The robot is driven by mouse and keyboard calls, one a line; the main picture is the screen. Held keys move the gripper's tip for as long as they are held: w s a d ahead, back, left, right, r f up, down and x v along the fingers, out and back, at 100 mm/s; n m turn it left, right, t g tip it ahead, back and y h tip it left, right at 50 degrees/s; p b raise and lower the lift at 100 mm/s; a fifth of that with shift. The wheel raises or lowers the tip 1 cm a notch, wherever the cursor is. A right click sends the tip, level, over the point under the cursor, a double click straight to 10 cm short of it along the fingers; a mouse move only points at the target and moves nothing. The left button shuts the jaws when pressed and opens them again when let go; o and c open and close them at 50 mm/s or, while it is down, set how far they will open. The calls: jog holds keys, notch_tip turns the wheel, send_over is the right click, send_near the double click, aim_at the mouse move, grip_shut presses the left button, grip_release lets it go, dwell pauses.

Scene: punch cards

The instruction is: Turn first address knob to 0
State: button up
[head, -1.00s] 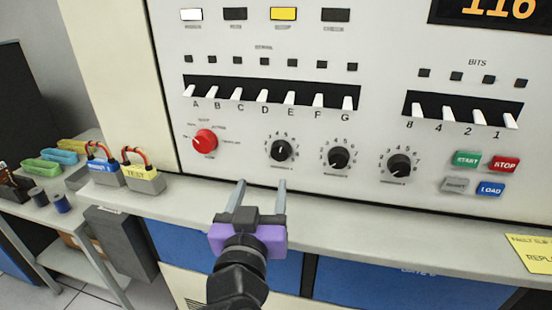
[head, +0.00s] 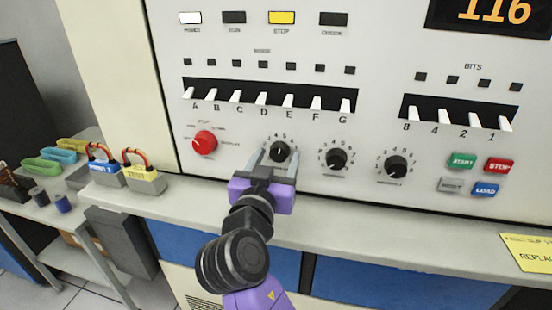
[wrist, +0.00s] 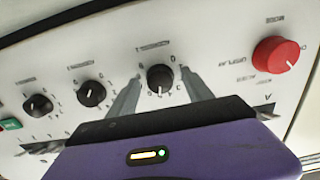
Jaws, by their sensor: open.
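The first address knob (head: 280,151) is a small black dial with a white pointer mark, the leftmost of three black knobs on the white panel. It also shows in the wrist view (wrist: 160,78), between my fingertips. My gripper (head: 273,158) is open, its two grey fingers reaching toward the panel on either side of this knob. In the wrist view the fingers (wrist: 160,86) stand apart from the knob, with a gap on each side. The number to which the pointer is set is too small to read for sure.
The red knob (head: 205,143) is left of the first address knob. Two more black knobs (head: 336,158) (head: 396,166) are to its right. White switches (head: 262,98) line the panel above. START (head: 462,160), STOP (head: 499,165) and LOAD (head: 485,190) buttons are at the right. A grey ledge (head: 400,240) runs below.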

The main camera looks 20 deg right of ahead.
grip_shut()
